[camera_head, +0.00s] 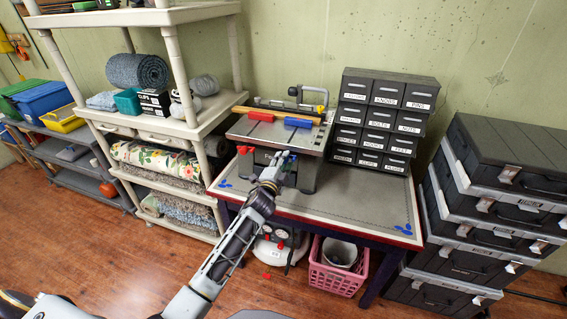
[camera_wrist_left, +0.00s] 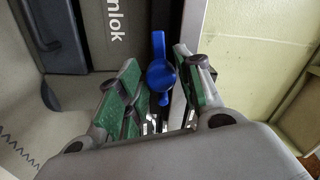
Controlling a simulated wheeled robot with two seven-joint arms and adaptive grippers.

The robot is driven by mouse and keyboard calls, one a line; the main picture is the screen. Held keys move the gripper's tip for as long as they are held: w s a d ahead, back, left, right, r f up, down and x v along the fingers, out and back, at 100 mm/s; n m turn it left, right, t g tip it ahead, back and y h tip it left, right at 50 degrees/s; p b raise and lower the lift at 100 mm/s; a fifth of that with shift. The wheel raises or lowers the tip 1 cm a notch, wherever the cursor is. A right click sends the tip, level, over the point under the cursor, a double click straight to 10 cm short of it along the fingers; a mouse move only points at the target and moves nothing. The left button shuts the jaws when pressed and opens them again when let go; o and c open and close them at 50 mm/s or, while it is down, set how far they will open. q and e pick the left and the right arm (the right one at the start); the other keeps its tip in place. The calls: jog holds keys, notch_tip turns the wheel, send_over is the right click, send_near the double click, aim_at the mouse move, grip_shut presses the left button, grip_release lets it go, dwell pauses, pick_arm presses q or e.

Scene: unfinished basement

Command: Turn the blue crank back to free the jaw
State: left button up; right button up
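The blue crank (camera_wrist_left: 160,72) shows in the left wrist view, on the front of a grey machine marked with letters ending in "nlok". In the head view the crank is hidden behind my left gripper. My left gripper (camera_head: 286,160) is at the front of the machine (camera_head: 308,178). In the left wrist view its green-padded fingers (camera_wrist_left: 157,62) stand apart, one on each side of the crank, with narrow gaps visible. The jaw cannot be told clearly. My right gripper is not in view.
The machine stands on a workbench (camera_head: 350,205) with a clear right half. A dark labelled drawer cabinet (camera_head: 385,118) is behind right. Stacked dark cases (camera_head: 500,190) stand at right, a beige shelf (camera_head: 175,130) at left. A pink basket (camera_head: 335,278) sits below.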

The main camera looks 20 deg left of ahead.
pick_arm(q)
jog(key=shift+o, duration=0.8)
jog(key=s, duration=1.2)
jog(key=shift+a, duration=0.2)
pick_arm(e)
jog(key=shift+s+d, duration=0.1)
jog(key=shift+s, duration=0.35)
pick_arm(q)
jog(key=shift+n, duration=0.3)
